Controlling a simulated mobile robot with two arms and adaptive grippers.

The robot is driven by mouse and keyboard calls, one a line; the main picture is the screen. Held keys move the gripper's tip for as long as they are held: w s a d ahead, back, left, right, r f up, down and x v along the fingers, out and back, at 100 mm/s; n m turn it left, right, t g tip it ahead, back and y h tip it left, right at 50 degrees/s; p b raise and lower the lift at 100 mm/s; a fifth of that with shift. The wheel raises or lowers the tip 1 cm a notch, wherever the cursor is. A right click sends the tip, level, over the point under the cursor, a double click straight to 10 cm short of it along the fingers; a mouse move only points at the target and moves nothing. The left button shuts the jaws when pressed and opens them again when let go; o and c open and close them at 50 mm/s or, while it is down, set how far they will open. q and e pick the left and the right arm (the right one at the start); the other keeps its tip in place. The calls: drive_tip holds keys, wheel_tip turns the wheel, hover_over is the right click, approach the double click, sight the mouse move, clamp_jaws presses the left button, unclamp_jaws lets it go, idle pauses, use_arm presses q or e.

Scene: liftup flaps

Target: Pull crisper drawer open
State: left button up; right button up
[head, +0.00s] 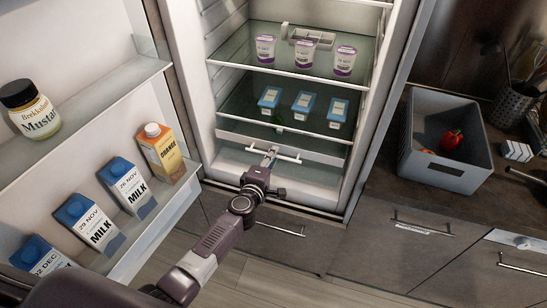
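The open fridge has a pale crisper drawer (315,173) at its bottom, below the glass shelves. A light bar handle (290,157) runs across the drawer front. My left gripper (270,155) reaches in from the lower left, with its fingertips at the handle near the middle of the drawer. The fingers are small and partly hidden by the gripper body, so I cannot tell whether they are closed on the handle. The drawer appears to sit inside the fridge, with its lower front partly covered by my arm. My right gripper is out of view.
The fridge door (100,95) stands open at left, holding milk cartons, an orange carton (161,150) and a mustard jar (30,110). Several tubs stand on shelves above the drawer. A grey crate (445,175) with a red pepper (452,140) is on the right counter.

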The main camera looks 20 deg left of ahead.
use_arm(q)
drive_tip(key=shift+w, duration=0.15)
drive_tip(key=shift+c, duration=0.2)
clamp_jaws()
